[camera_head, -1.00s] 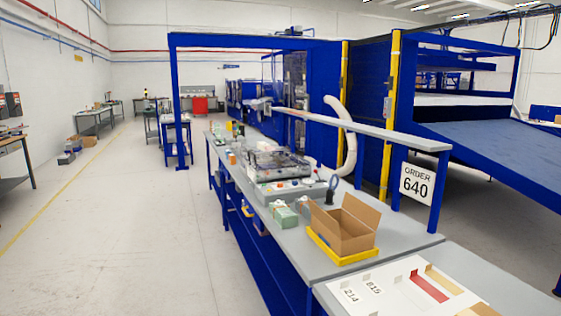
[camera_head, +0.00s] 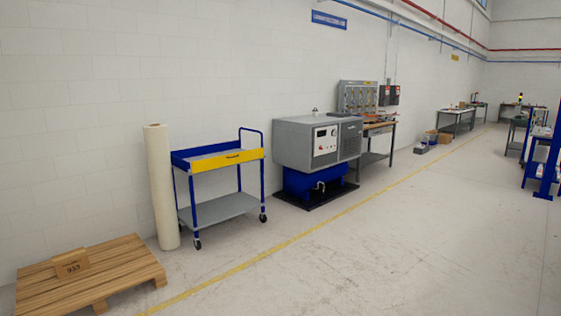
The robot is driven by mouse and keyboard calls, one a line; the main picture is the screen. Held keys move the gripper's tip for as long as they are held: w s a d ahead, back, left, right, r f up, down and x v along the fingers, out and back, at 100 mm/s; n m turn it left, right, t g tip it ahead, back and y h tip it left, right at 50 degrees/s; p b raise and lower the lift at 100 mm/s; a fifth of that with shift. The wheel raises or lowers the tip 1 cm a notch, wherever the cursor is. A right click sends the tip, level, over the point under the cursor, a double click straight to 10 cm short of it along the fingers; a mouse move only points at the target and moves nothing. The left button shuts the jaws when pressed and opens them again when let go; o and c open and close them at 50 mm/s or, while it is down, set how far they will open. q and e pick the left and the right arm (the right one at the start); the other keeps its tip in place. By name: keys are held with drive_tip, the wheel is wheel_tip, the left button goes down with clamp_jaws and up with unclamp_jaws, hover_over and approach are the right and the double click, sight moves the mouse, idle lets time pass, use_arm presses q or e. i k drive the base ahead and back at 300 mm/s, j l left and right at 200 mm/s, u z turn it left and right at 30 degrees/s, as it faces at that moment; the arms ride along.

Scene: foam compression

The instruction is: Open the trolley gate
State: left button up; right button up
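A blue trolley (camera_head: 178,165) stands against the white wall, left of the picture's middle. It has a blue-rimmed upper tray, a grey lower shelf (camera_head: 219,208), a raised blue handle at its right end and dark castors. A yellow gate (camera_head: 228,160) closes the front of the upper tray and looks upright. A small dark mark or latch sits near the gate's middle. I cannot see into the whole tray. Neither of my grippers is in the view.
A tall cream roll (camera_head: 160,187) stands just left of the trolley. A grey machine (camera_head: 318,143) on a blue base stands to the right. The floor in front is clear, crossed by a yellow line.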

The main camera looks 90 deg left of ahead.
sight(208, 164)
drive_tip(key=u, duration=3.2)
drive_tip(key=i+z, duration=0.25)
drive_tip(key=i, duration=4.25)
